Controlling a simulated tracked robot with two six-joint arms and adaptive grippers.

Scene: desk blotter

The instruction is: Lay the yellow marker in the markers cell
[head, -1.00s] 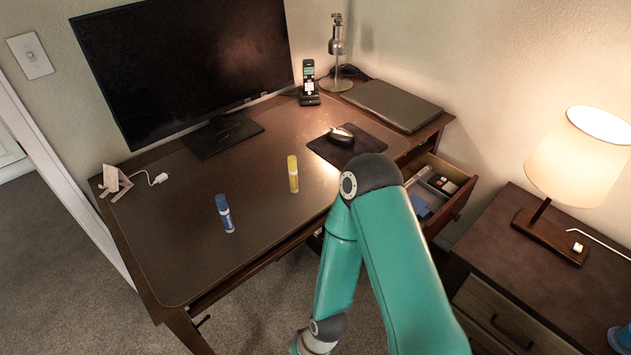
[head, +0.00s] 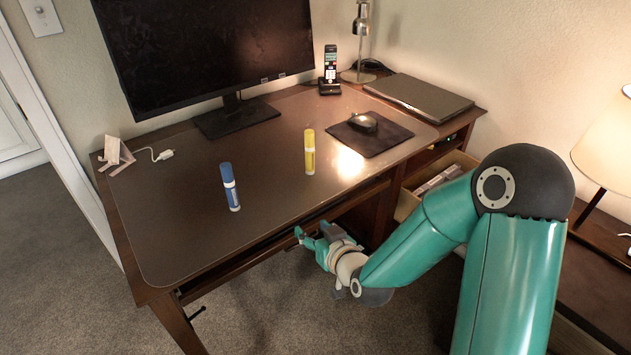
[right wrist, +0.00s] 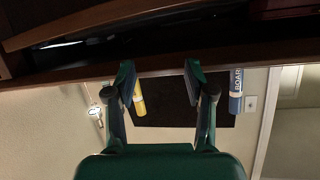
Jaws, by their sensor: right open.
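The yellow marker (head: 309,153) stands upright on the desk blotter (head: 180,215), right of the upright blue marker (head: 230,187). In the right wrist view, which looks tipped over, the yellow marker (right wrist: 139,98) and the blue marker (right wrist: 236,92) show past the desk edge. My right gripper (head: 311,237) is open and empty, low at the desk's front edge and apart from both markers. In the right wrist view its fingers (right wrist: 160,76) are spread. The open drawer (head: 458,160) at right has compartments, partly hidden by my right arm; I cannot tell which is the markers cell. My left gripper is out of view.
A monitor (head: 205,45) stands at the back left, a phone (head: 330,72) and lamp (head: 360,40) behind. A mouse (head: 363,121) on its pad, a closed laptop (head: 418,95) and a small stand (head: 116,153) are on the desk. The blotter around the markers is clear.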

